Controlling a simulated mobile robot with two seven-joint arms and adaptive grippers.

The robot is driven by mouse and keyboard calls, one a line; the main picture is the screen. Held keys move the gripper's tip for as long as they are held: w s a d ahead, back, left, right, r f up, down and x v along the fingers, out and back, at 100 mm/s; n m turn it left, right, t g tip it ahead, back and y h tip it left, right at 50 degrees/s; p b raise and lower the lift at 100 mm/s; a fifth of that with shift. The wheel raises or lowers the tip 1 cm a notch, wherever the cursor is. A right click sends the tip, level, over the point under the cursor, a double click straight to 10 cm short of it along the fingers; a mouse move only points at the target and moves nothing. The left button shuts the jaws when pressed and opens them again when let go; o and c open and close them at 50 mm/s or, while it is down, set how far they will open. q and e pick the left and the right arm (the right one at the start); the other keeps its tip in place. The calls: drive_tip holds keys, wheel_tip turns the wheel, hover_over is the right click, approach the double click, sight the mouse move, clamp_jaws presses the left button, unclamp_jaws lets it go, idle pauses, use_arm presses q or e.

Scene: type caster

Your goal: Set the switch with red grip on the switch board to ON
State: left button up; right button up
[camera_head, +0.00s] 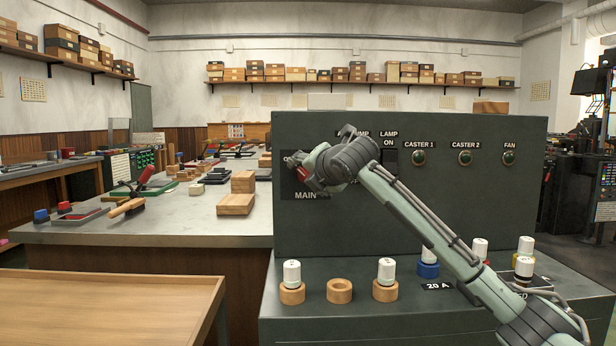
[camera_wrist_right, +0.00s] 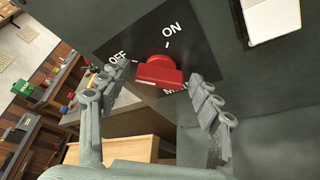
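The switch with the red grip (camera_wrist_right: 158,74) sits on a dark plate (camera_wrist_right: 125,32) with the labels ON, OFF and MAIN. Its bar lies across the right wrist view, with its left end nearer the OFF mark than the ON mark. In the head view the red grip (camera_head: 304,172) shows partly behind my right gripper at the left of the switch board (camera_head: 400,220). My right gripper (camera_wrist_right: 160,76) is open, with one finger on each side of the grip. I cannot tell whether the fingers touch it. My left gripper is not in view.
A white block (camera_wrist_right: 272,18) stands out from the board close to my right gripper. Round indicators (camera_head: 419,158) are on the board's right. White-capped fuses (camera_head: 387,272) and wooden rings (camera_head: 339,291) stand on the ledge below. A workbench (camera_head: 150,225) is at left.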

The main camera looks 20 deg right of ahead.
drive_tip(key=c, duration=0.9)
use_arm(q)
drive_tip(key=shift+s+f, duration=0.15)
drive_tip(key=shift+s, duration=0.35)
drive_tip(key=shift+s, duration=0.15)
use_arm(e)
drive_tip(key=shift+f, duration=0.1)
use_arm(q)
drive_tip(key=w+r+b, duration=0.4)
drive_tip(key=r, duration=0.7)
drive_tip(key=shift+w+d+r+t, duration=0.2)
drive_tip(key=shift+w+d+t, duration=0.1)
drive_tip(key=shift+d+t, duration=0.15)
use_arm(e)
drive_tip(key=shift+f+m+t, duration=0.15)
drive_tip(key=shift+m+t, duration=0.9)
drive_tip(key=shift+m, duration=1.8)
drive_tip(key=shift+f+m+t, duration=0.15)
drive_tip(key=shift+m+t, duration=0.95)
drive_tip(key=shift+m, duration=1.8)
drive_tip(key=shift+f+m+t, duration=0.15)
drive_tip(key=shift+m+t, duration=0.9)
drive_tip(key=shift+m, duration=1.8)
